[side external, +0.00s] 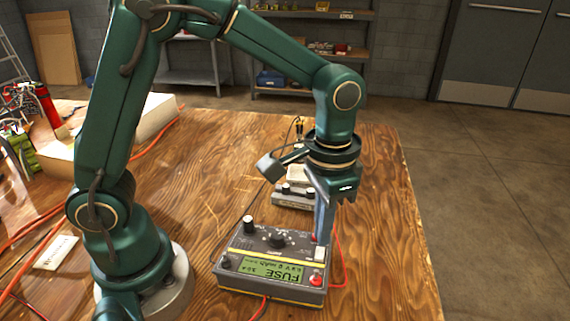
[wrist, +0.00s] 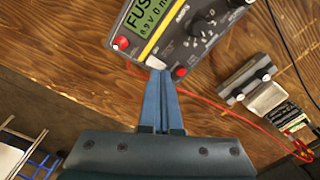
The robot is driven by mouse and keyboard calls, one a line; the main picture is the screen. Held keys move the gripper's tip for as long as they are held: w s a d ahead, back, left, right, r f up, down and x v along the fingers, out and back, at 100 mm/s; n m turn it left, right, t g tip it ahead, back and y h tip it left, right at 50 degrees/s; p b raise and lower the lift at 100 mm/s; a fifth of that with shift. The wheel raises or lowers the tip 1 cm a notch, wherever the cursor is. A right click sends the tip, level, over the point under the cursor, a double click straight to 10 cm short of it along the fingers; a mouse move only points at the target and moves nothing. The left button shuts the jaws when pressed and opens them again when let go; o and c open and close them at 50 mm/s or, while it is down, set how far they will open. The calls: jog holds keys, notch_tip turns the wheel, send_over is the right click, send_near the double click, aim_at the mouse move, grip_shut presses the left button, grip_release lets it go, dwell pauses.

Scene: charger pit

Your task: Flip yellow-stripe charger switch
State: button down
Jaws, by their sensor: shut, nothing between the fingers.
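A grey charger (side external: 237,262) with a lit green screen reading FUSE lies on the wooden table under my gripper. In the wrist view the charger (wrist: 203,50) shows a yellow stripe beside its screen. A white switch (side external: 319,254) sits at its right corner, beside a red knob; the switch also shows in the wrist view (wrist: 154,63). My gripper (side external: 321,241) points down, fingers shut and empty, its tips at that corner. In the wrist view the fingertips (wrist: 161,73) are right by the white switch; I cannot tell whether they touch it.
A second, smaller device (side external: 292,198) lies behind the charger, partly hidden by my gripper. Red cables (side external: 338,262) run beside the charger. The table (side external: 385,250) is clear to the right. A red canister (side external: 47,104) and other clutter stand at the far left.

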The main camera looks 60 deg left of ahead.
jog(key=shift+f, duration=1.05)
dwell(0.9)
jog(key=shift+r, duration=0.1)
jog(key=shift+r, duration=3.45)
jog(key=s+a+r+n+t, duration=0.2)
jog(key=s+a+r+t, duration=0.15)
jog(key=a+r, duration=0.2)
jog(key=s+a+f+n+t, duration=0.1)
jog(key=s+a+f+t, duration=0.1)
jog(key=s, duration=0.4)
jog(key=shift+s+f, duration=0.2)
jog(key=shift+f, duration=0.05)
